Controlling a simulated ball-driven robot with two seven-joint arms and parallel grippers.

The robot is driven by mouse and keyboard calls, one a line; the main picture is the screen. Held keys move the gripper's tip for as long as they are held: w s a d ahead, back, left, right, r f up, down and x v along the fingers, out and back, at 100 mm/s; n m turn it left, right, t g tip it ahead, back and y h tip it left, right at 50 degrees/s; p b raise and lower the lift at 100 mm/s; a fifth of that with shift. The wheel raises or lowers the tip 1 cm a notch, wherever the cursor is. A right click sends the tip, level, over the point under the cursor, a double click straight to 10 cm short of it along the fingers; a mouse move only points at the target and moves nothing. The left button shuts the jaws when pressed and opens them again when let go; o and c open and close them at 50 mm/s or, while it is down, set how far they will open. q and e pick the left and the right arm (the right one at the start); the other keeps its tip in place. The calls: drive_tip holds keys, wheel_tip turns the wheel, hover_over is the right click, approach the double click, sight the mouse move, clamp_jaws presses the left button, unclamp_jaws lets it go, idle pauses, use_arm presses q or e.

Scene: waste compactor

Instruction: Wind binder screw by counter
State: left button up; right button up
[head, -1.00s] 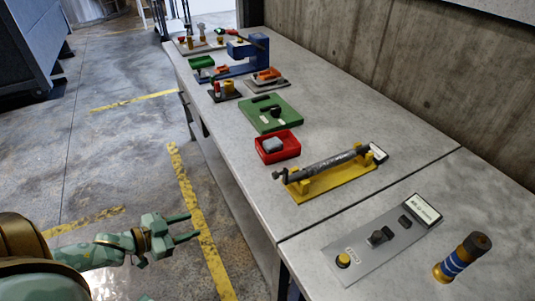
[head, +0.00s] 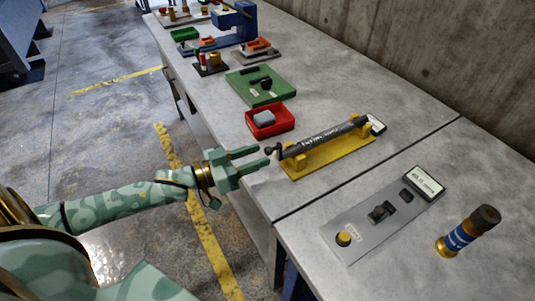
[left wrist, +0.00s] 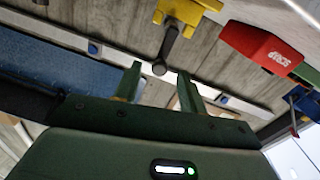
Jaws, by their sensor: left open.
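A dark rod with white lettering, the binder screw (head: 325,138), lies across a yellow stand (head: 330,160) on the bench. A dark crank with a round knob (head: 269,150) sticks out at its left end. A small white plate (head: 376,124), perhaps the counter, is at the far right end; I cannot read it. My left gripper (head: 264,156) is open, with its fingertips close to the crank knob. In the left wrist view the knob (left wrist: 159,68) shows between the two fingertips; contact cannot be told. My right gripper is not in view.
A red tray (head: 270,133) with a grey block stands just beyond the stand. A green board (head: 257,93) lies farther back. Nearer are a grey panel (head: 362,238) with a knob and display, and a blue-banded cylinder (head: 455,240). A concrete wall (head: 440,60) bounds the bench's right.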

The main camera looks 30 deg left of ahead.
sight(267, 152)
use_arm(q)
drive_tip(key=shift+x, duration=1.75)
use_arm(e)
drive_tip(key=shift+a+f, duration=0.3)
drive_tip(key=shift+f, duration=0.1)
use_arm(q)
drive_tip(key=shift+c, duration=0.3)
clamp_jaws()
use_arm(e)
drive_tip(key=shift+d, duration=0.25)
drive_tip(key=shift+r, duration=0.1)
